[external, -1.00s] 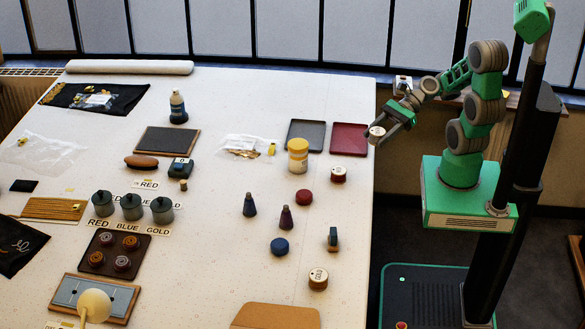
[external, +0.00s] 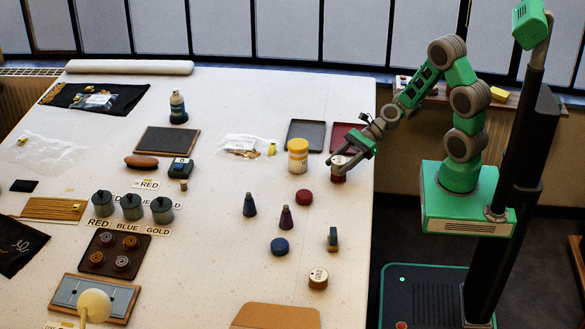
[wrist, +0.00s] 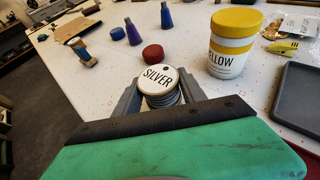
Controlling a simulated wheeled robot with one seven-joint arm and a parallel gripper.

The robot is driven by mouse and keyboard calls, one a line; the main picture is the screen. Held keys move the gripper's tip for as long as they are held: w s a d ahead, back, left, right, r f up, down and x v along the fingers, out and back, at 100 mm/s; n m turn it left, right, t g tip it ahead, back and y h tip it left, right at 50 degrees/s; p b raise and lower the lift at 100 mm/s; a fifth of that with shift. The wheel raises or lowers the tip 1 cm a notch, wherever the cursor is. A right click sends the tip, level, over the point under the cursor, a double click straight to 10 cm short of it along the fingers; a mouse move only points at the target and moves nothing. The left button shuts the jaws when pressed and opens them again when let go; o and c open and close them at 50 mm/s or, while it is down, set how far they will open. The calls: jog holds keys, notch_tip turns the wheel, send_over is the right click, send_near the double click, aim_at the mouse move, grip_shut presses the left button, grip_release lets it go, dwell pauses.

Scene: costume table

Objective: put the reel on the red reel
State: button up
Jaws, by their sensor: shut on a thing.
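My gripper (external: 338,159) is shut on a pale-topped reel (external: 339,161), whose top reads SILVER in the wrist view (wrist: 158,78). The held reel is upright, with a finger on each side of it. The red reel (external: 338,179) stands on the table directly below it in the external view. Only its dark red side shows; the held reel and fingers cover its top. I cannot tell whether the two reels touch. In the wrist view the red reel is hidden beneath the held one.
A yellow-lidded jar (external: 298,157) stands close to the left. A dark red tray (external: 345,133) and a grey tray (external: 306,135) lie behind. A red round piece (external: 304,197) and dark cones (external: 286,217) are nearer the front. A gold reel (external: 318,279) stands at the front right.

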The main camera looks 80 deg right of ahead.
jog(key=o, duration=1.4)
jog(key=shift+f, duration=0.1)
